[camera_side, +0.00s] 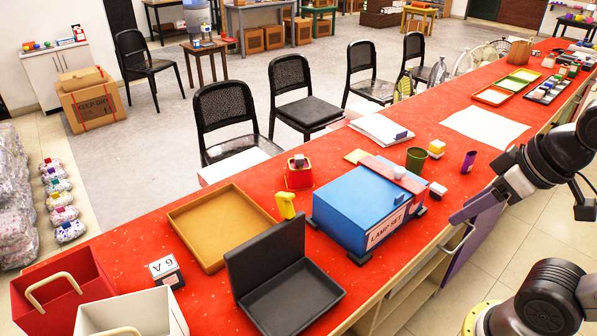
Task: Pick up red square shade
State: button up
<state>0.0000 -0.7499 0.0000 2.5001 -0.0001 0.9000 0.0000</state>
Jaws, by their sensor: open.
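A red square shade (299,178) stands on the red-topped table, behind the blue lamp-set box and right of the brown tray. It has a small pale and dark piece on its top. The blue box lies between my gripper and the shade.
The blue lamp-set box (352,208) carries a reddish bar on top. A yellow object (286,206), brown tray (184,237) and black open case (308,294) are nearby. A green cup (416,160) and purple cup (468,162) stand right. White paper (484,126) lies farther back.

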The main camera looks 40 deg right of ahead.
jog(key=o, duration=0.8)
